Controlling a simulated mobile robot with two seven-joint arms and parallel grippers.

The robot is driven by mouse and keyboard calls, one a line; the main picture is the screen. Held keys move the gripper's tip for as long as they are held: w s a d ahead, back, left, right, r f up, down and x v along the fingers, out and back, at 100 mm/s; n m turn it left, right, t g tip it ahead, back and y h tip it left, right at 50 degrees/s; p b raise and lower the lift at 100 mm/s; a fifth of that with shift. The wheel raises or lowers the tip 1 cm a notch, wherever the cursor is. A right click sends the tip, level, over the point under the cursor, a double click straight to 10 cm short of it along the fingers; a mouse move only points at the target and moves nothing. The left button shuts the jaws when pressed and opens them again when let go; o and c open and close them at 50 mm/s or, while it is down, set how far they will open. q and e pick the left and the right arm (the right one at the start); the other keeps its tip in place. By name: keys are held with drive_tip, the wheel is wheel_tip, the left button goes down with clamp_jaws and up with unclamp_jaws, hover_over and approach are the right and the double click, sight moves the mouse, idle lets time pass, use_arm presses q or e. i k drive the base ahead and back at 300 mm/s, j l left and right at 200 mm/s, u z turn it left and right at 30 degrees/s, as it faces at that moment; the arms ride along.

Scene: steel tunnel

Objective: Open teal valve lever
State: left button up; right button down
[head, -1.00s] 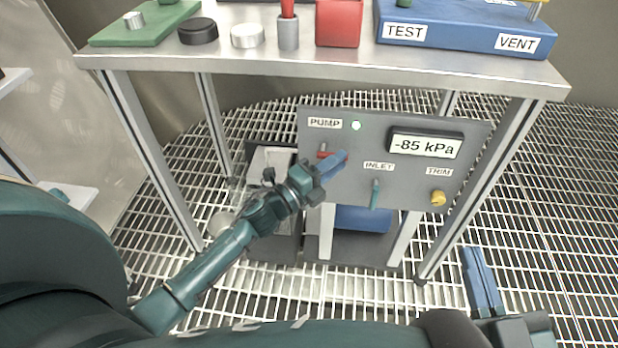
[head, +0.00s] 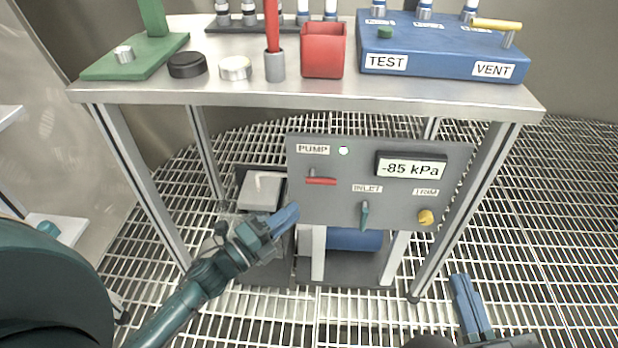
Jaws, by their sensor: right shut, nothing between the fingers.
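The teal lever (head: 364,215) hangs below the INLET label on the grey panel (head: 330,205) under the steel table. It points nearly straight down. My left gripper (head: 284,219) is at the lower left of the panel, apart from the teal lever and to its left. I cannot tell whether its fingers are open or shut. My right gripper (head: 468,303) is at the lower right, shut and empty, below and right of the panel.
The panel also carries a red lever (head: 321,181) under PUMP, a yellow TRIM knob (head: 426,217) and a display (head: 410,167) reading -85 kPa. Table legs (head: 468,210) flank the panel. A blue cylinder (head: 354,240) lies behind below. The tabletop (head: 300,95) overhangs the panel.

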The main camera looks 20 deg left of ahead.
sight(364, 205)
drive_tip(key=k, duration=1)
